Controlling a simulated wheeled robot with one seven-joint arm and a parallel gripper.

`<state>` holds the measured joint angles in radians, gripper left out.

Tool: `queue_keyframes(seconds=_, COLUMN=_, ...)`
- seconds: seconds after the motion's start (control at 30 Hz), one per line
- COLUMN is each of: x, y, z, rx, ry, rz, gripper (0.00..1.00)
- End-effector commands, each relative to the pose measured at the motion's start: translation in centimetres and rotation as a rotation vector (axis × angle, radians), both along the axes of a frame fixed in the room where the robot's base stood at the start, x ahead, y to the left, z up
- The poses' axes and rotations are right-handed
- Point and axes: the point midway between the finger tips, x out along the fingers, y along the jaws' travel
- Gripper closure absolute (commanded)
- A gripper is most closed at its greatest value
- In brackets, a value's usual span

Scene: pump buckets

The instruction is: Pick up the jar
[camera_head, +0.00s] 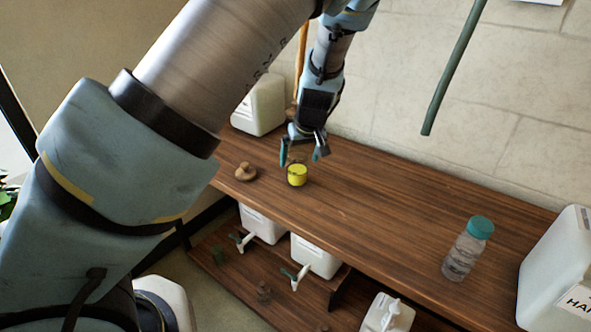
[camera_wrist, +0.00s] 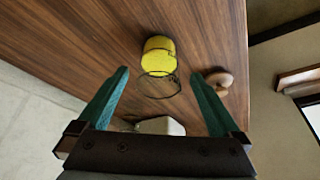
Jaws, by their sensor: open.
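A small clear glass jar with yellow in it (camera_head: 297,176) stands on the wooden shelf top, towards its left end. In the wrist view the jar (camera_wrist: 159,56) shows its yellow part and a thin dark ring of clear rim nearer my gripper. My gripper (camera_head: 302,158) is open and empty, pointing down just above and behind the jar. In the wrist view its two teal fingers (camera_wrist: 161,75) are spread, with the jar's rim lying between their lines. I cannot tell the exact height gap. No finger visibly touches the jar.
A small brown wooden object (camera_head: 245,172) sits left of the jar. A white container (camera_head: 260,105) stands behind. A teal-capped bottle (camera_head: 467,252) and large white jug (camera_head: 560,270) stand at the right. The middle top (camera_head: 390,215) is clear.

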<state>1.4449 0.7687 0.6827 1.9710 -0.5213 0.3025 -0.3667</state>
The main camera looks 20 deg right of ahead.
Motion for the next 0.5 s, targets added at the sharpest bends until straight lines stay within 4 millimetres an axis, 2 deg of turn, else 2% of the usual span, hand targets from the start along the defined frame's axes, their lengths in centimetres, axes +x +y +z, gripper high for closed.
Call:
queue_keyframes(seconds=0.17, x=0.7, y=0.0, z=-1.0, rx=0.001, ry=0.001, rz=0.003, gripper=0.00)
queue_keyframes(seconds=0.4, x=2.3, y=-0.2, z=-4.1, rx=0.001, ry=0.003, rz=0.004, gripper=0.00)
queue_keyframes(seconds=0.5, x=2.6, y=-0.3, z=-4.8, rx=0.000, ry=0.001, rz=0.001, gripper=0.00)
